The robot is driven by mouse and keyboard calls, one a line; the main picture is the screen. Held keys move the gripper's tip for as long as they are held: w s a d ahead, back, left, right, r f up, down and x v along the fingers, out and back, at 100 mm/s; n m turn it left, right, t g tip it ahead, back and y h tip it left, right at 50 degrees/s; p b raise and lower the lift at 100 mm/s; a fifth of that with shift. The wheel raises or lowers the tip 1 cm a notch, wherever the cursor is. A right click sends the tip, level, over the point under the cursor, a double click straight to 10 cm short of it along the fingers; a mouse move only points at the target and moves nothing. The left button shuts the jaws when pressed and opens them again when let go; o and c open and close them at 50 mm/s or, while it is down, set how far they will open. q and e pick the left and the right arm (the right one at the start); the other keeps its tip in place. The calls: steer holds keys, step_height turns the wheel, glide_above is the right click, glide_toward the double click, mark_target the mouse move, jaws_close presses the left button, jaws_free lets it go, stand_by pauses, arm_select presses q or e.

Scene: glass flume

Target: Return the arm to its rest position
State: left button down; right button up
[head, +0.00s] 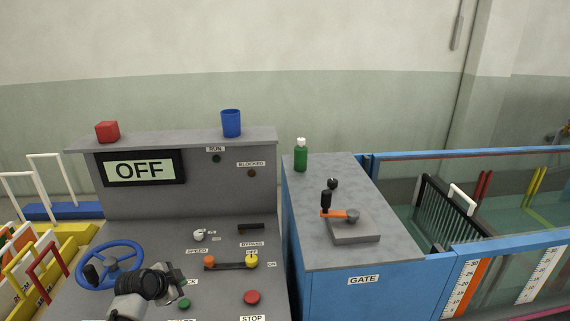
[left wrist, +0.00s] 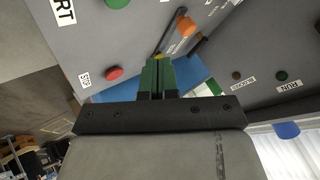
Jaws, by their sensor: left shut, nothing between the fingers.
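My left arm comes in from the bottom left in the head view, and its gripper (head: 172,283) is over the sloped console panel (head: 130,232), beside the blue handwheel (head: 108,265). In the left wrist view the two green-tipped fingers (left wrist: 158,72) are together with nothing between them. The panel's knobs and buttons show beyond the fingertips, with the red stop button (left wrist: 115,73) to the left and an orange knob (left wrist: 186,26) above right. Whether the fingers touch the panel cannot be told. My right gripper is not in view.
The console's display (head: 139,169) reads OFF. A red block (head: 107,131) and a blue cup (head: 231,123) stand on its top ledge. The glass flume (head: 520,205) lies beyond.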

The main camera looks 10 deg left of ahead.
arm_select(q)
steer(key=s+d+f+n+g, duration=0.1)
steer(key=s+d+f+g, duration=0.1)
steer(key=s+d, duration=0.45)
steer(key=s+d+f+n+g, duration=0.15)
steer(key=s+d, duration=0.25)
steer(key=s, duration=0.6)
steer(key=s+d+r+n+g+y, duration=0.1)
steer(key=s+d+r+n, duration=0.15)
steer(key=s, duration=0.65)
steer(key=s+d+r+n+g+y, duration=0.1)
steer(key=s+d+r+n, duration=0.2)
steer(key=s, duration=0.7)
step_height(320, 180, down, 31)
steer(key=g+b, duration=0.1)
steer(key=b, duration=0.3)
steer(key=s+a+f+g+b, duration=0.1)
steer(key=s+a+f+b, duration=0.2)
steer(key=s+f, duration=1.3)
step_height(320, 180, down, 3)
steer(key=shift+s+f+n+b, duration=0.15)
steer(key=shift+s+n+b, duration=0.15)
steer(key=shift+s+b, duration=0.1)
